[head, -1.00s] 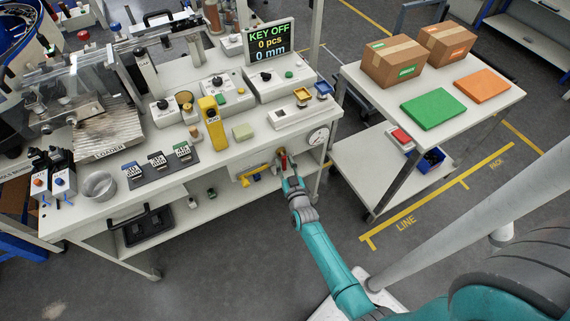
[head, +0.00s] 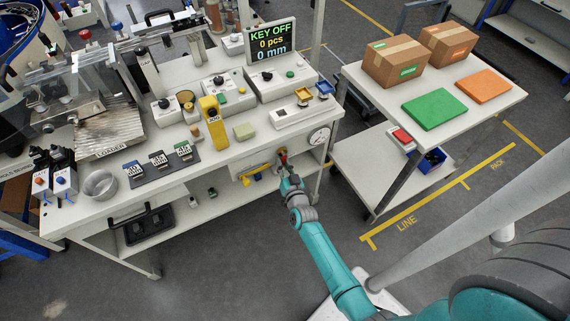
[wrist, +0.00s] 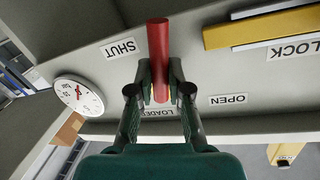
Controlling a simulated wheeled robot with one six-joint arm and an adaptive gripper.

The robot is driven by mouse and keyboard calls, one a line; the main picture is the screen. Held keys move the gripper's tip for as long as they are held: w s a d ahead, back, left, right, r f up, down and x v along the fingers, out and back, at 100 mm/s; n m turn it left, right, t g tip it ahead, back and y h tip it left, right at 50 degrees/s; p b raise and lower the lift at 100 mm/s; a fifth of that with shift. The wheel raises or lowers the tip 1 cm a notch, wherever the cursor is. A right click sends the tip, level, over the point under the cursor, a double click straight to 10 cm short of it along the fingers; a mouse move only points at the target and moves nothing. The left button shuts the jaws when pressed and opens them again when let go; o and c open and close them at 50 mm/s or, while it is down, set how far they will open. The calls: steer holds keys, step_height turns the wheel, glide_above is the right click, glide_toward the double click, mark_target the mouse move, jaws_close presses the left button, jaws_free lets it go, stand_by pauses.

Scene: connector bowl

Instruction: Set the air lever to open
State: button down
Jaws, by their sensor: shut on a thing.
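The red air lever (wrist: 158,50) is a round bar that stands out from the white front panel of the bench. It points to the top of the wrist view, between a SHUT label (wrist: 119,48) on the left and an OPEN label (wrist: 228,99) on the right. My gripper (wrist: 159,80) is shut on the lever, one finger on each side. In the head view my gripper (head: 284,164) is at the bench front below the tabletop, with the red lever (head: 283,153) just showing at its tip. The fingers partly hide the LOADER label and the lever's base.
A yellow bar (wrist: 262,27) by a LOCK label is beside the lever on the panel. A round gauge (head: 318,136) is on the other side. A cart (head: 479,116) with boxes stands to the right. The floor before the bench is clear. The display (head: 270,43) reads KEY OFF.

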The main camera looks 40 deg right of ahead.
steer(key=m, duration=0.2)
steer(key=a+m, duration=0.1)
steer(key=shift+w+r+g+y, duration=0.15)
steer(key=shift+r+g+y, duration=0.15)
steer(key=shift+y, duration=0.1)
steer(key=m, duration=0.3)
steer(key=shift+w+a+r+y, duration=0.1)
steer(key=shift+a+r+y, duration=0.2)
steer(key=shift+r, duration=0.1)
steer(key=shift+a+r+m+y, duration=0.1)
steer(key=shift+r+m+y, duration=0.15)
steer(key=shift+m, duration=0.55)
steer(key=shift+a+r+m+y, duration=0.1)
steer(key=shift+r+m+y, duration=0.15)
steer(key=shift+m, duration=0.55)
steer(key=shift+r+m+y, duration=0.25)
steer(key=shift+m, duration=0.5)
steer(key=shift+r+m+y, duration=0.2)
steer(key=shift+m+y, duration=0.05)
steer(key=shift+m, duration=0.5)
steer(key=c, duration=1.1)
jaws_free()
